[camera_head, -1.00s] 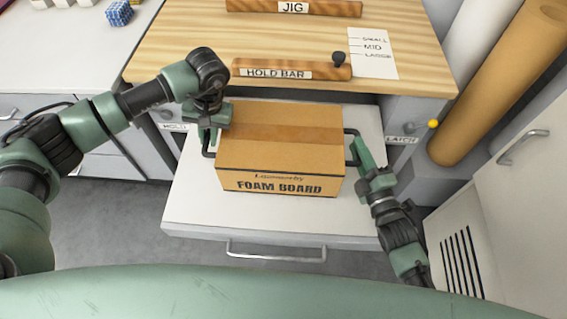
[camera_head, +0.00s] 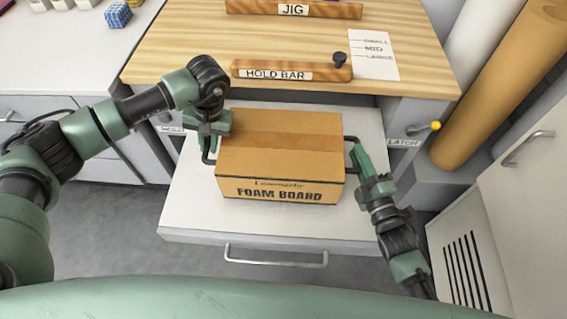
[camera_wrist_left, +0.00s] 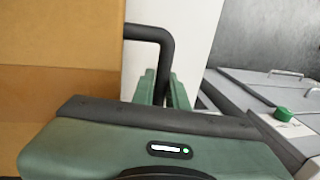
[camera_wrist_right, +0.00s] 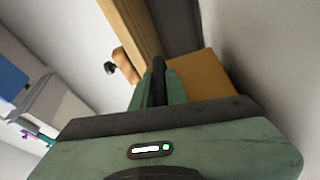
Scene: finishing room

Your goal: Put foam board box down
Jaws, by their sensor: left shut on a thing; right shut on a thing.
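The foam board box (camera_head: 280,160) is a brown cardboard box with black handles on its left and right sides. It is level, at the pulled-out white drawer surface (camera_head: 200,215); I cannot tell whether it touches it. My left gripper (camera_head: 210,145) is shut on the left handle, which shows as a black bar in the left wrist view (camera_wrist_left: 155,35). My right gripper (camera_head: 355,152) is shut on the right handle; in the right wrist view the fingers close around the dark handle (camera_wrist_right: 159,75). The box's far side and underside are hidden.
A wooden bench top (camera_head: 180,50) with a hold bar (camera_head: 290,69) and a jig (camera_head: 290,8) lies behind the box. The latch with a yellow knob (camera_head: 435,126) is at the right. The drawer front is clear.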

